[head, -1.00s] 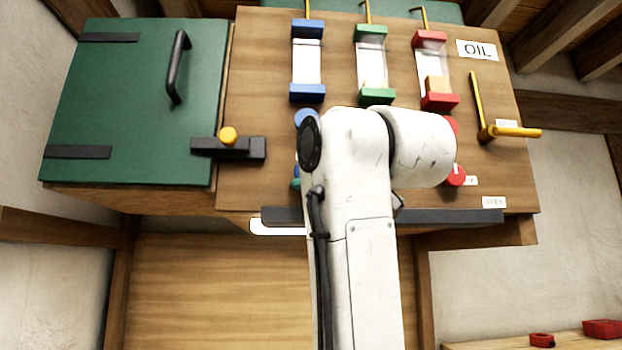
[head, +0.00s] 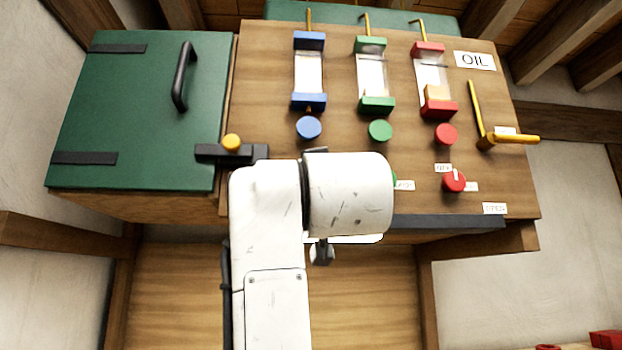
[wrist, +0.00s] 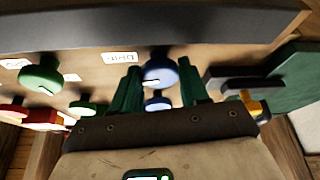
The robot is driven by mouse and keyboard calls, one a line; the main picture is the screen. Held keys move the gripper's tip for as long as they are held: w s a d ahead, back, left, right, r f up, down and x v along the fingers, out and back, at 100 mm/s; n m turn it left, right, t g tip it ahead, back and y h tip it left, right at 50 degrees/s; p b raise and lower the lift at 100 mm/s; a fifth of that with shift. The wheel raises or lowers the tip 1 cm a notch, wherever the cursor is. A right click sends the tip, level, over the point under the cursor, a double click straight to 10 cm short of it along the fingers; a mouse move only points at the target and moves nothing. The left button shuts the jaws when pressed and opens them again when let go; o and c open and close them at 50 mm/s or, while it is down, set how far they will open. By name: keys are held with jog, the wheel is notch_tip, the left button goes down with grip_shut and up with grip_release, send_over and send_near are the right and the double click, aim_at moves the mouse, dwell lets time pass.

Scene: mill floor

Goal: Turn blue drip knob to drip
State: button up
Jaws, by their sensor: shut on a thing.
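The blue drip knob (wrist: 157,72) shows in the wrist view, between the two green fingers of my gripper (wrist: 160,66). My gripper is shut on it. A white pointer mark shows faintly on the knob, but its exact direction is hard to read. A DRIP label (wrist: 119,58) is on the panel beside the knob, to the left in the wrist view. In the head view my white arm hides this knob and my gripper. The upper blue knob (head: 309,127) stands clear below the blue-framed glass (head: 308,73).
Green (head: 380,131) and red (head: 446,134) upper knobs and a lower red knob (head: 454,182) are to the right. A yellow lever (head: 515,139) sticks out at far right. A green door (head: 140,110) with a yellow-knobbed latch (head: 231,143) is at left. A dark rail (head: 450,222) runs along the panel's lower edge.

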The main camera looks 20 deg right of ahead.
jog(key=shift+w+f+m+h, duration=0.15)
jog(key=shift+m+h, duration=0.85)
jog(key=shift+m, duration=0.6)
jog(key=o, duration=1)
jog(key=shift+o, duration=0.2)
jog(key=shift+s+a, duration=0.1)
jog(key=shift+s, duration=0.1)
jog(key=b+v, duration=0.4)
jog(key=v, duration=0.6)
jog(key=shift+s+a, duration=0.15)
jog(key=shift+s, duration=0.15)
